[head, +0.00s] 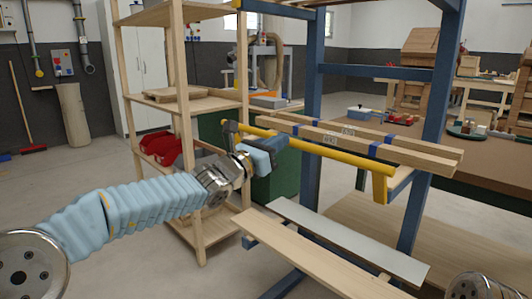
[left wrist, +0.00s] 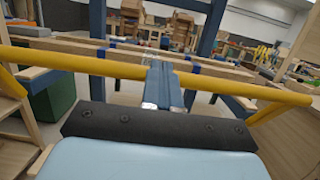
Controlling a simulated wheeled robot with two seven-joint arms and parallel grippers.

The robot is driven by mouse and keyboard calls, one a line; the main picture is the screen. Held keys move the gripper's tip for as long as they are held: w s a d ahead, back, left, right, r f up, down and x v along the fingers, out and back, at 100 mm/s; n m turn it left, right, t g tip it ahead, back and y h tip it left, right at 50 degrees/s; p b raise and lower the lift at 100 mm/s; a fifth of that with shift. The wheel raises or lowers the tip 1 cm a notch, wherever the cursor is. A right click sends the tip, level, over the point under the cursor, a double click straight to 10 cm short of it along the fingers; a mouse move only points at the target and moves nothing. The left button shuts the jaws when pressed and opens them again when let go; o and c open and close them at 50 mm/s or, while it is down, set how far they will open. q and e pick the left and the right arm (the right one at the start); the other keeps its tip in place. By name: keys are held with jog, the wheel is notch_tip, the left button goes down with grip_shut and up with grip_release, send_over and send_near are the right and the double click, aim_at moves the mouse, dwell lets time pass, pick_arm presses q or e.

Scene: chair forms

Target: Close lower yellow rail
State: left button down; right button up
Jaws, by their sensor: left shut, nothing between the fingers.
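A yellow rail (head: 335,155) runs across the front of a blue frame (head: 310,90), with a bent-down end at its right. It also crosses the left wrist view (left wrist: 80,63) from side to side. My left gripper (head: 283,143) is at the rail's near side, left of its middle. In the left wrist view its blue fingers (left wrist: 162,70) are together and empty, overlapping the rail in the picture; I cannot tell whether they touch it. Part of the rail is hidden behind the gripper. My right gripper is not in view.
Wooden bars (head: 340,135) with blue bands lie just behind the rail. Below are a pale plank (head: 300,255) and a grey board (head: 345,240). A wooden shelf (head: 187,70) with red bins (head: 160,148) stands left. A workbench (head: 490,165) is at right.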

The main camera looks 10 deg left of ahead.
pick_arm(q)
jog(key=shift+w+d+r, duration=0.75)
jog(key=shift+w+r, duration=0.15)
jog(key=shift+w, duration=0.1)
jog(key=shift+f, duration=0.1)
dwell(0.6)
